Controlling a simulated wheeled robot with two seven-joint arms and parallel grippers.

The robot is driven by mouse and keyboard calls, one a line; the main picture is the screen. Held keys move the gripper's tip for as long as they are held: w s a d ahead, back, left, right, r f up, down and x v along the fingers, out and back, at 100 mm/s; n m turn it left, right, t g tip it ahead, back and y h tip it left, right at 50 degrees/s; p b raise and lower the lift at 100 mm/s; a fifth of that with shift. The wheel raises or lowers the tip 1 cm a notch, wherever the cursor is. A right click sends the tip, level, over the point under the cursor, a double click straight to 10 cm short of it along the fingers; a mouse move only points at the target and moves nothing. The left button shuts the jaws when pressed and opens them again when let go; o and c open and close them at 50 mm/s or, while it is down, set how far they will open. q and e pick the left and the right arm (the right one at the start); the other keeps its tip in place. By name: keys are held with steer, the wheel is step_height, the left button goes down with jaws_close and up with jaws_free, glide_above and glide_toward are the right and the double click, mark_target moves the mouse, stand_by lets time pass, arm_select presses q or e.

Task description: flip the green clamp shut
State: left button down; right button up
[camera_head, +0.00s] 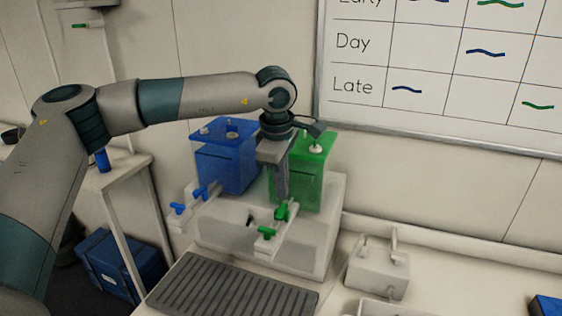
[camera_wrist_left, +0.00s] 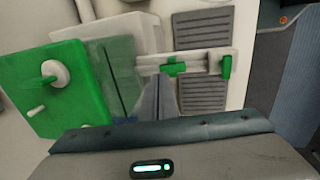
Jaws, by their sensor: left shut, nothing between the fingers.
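Two green fittings sit on the pale line in front of the green container (camera_head: 316,172). The upper one (camera_head: 282,211) is near the container and the lower one (camera_head: 266,232) is at the line's outer end. I cannot tell for certain which is the clamp or whether it is shut. My left gripper (camera_head: 281,198) is shut and empty, pointing down in front of the green container, just above the upper fitting. In the left wrist view, the closed fingertips (camera_wrist_left: 159,84) are close beside the inner green fitting (camera_wrist_left: 175,68); contact is unclear. The outer fitting (camera_wrist_left: 226,66) is farther right.
A blue container (camera_head: 226,165) with blue fittings (camera_head: 200,193) stands left of the green one on a white stand (camera_head: 318,240). A grey ribbed mat (camera_head: 230,290) lies in front. A white block (camera_head: 378,270) stands right on the bench. A whiteboard (camera_head: 430,60) hangs behind.

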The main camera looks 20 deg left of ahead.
mark_target(283, 204)
arm_select(q)
steer(key=shift+w+f+p, duration=0.1)
steer(key=shift+f+p, duration=0.2)
steer(key=shift+f, duration=0.45)
steer(key=shift+w+f, duration=0.1)
steer(key=shift+f, duration=0.3)
arm_select(e)
steer(key=shift+w+r, duration=0.1)
steer(key=shift+r, duration=0.55)
arm_select(q)
steer(key=shift+w+f+g, duration=0.1)
steer(key=shift+f+g, duration=0.25)
steer(key=shift+g, duration=0.15)
steer(key=shift+w+f, duration=0.1)
steer(key=shift+w, duration=0.1)
steer(key=shift+s, duration=0.25)
arm_select(e)
steer(key=shift+w+a+f, duration=0.1)
arm_select(q)
steer(key=shift+s, duration=0.15)
arm_select(e)
steer(key=shift+f, duration=0.2)
